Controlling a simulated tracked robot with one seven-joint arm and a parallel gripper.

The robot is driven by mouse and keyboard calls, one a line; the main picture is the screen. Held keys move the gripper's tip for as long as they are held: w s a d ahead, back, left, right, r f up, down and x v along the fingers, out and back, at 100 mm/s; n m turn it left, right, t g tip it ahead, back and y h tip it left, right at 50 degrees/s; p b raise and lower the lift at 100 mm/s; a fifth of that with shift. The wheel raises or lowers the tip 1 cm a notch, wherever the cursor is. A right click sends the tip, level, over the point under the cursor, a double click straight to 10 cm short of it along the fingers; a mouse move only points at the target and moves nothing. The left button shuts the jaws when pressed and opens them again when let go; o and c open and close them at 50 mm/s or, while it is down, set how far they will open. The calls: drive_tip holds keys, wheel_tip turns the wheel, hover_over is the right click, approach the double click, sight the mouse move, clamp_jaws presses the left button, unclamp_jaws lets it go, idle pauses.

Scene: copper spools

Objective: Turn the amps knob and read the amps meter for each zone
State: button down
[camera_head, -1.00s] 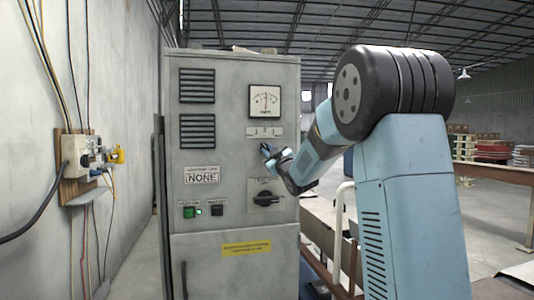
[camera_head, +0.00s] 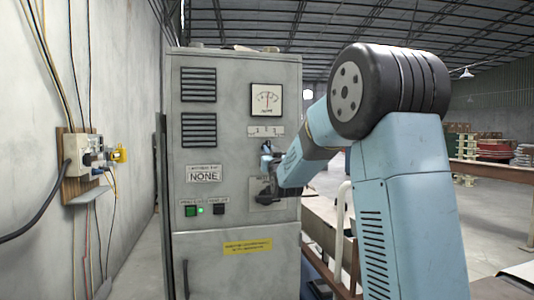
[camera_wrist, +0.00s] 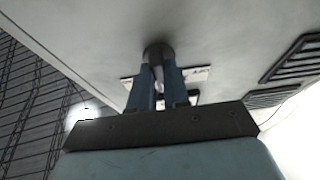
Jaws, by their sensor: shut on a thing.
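The grey cabinet (camera_head: 236,120) faces me in the head view. The amps meter (camera_head: 266,98) is a white dial at its upper right; its needle stands near upright, and its figures are too small to read. Below it is a white plate with position numbers (camera_head: 266,131). My gripper (camera_head: 266,150) is just under this plate, small and partly hidden by my arm. In the wrist view, my gripper (camera_wrist: 159,72) is shut on the dark round amps knob (camera_wrist: 157,51), a finger on each side. The knob's pointing direction cannot be told.
A lower rotary switch (camera_head: 261,192) is partly behind my arm. A wall socket panel (camera_head: 83,160) with cables is at far left. A white rail (camera_head: 341,215) stands right.

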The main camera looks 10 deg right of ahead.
drive_tip(key=shift+f, duration=0.25)
drive_tip(key=c, duration=1.4)
unclamp_jaws()
drive_tip(key=shift+w, duration=0.15)
drive_tip(key=o, duration=0.3)
drive_tip(key=shift+r, duration=0.1)
drive_tip(key=v, duration=1.4)
